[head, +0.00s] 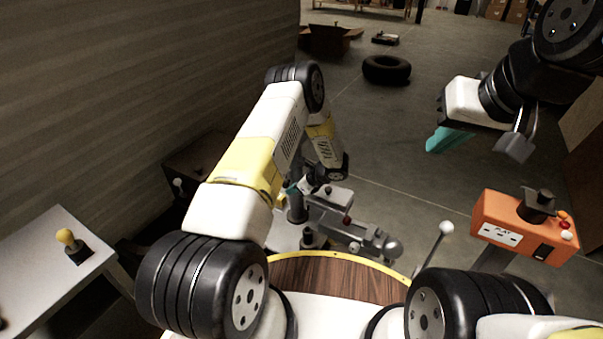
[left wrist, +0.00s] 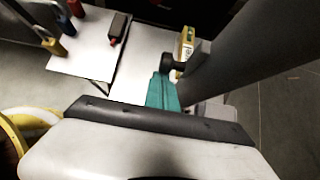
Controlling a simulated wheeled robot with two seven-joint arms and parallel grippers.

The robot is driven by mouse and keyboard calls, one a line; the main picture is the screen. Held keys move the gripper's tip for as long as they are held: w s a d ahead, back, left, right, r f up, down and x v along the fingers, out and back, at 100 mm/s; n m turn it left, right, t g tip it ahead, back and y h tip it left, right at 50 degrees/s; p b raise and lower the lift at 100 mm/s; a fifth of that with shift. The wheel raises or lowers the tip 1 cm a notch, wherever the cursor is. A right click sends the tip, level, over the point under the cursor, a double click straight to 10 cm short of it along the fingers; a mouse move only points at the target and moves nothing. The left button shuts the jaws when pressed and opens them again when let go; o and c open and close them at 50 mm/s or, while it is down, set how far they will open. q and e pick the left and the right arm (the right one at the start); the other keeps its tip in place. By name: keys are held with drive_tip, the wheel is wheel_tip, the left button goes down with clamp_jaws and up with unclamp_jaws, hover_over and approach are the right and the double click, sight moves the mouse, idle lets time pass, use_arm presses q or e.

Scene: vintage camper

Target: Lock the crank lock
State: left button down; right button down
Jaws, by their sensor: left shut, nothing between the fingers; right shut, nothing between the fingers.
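A grey metal assembly (head: 345,215) with a coupler-like end stands beyond my wooden-topped base in the head view. A dark upright post (head: 296,208) rises at its left end. I cannot tell which part is the crank lock. My left gripper (head: 291,188) is at the top of that post, its teal fingertips mostly hidden by my arm. In the left wrist view my left gripper's teal fingers (left wrist: 163,92) are shut, close to a black knob (left wrist: 168,63) beside a large grey post (left wrist: 235,55); contact is unclear. My right gripper (head: 444,139) is shut and empty, raised at the right.
An orange control box (head: 497,240) stands at right, near a white-knobbed lever (head: 446,228). A pale table with a yellow-knobbed lever (head: 65,237) is at left. A ribbed wall (head: 150,80) bounds the left.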

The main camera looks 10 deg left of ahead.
use_arm(q)
drive_tip(key=shift+w+a+r, duration=0.1)
drive_tip(key=shift+a+r, duration=0.05)
drive_tip(key=shift+r, duration=1.7)
drive_tip(key=shift+f, duration=0.1)
drive_tip(key=shift+d+f, duration=0.2)
drive_tip(key=shift+f, duration=0.1)
approach(288, 184)
drive_tip(key=d, duration=0.1)
drive_tip(key=s+d+f, duration=0.1)
drive_tip(key=d+f, duration=0.1)
drive_tip(key=shift+s+d, duration=0.3)
drive_tip(key=shift+d, duration=0.1)
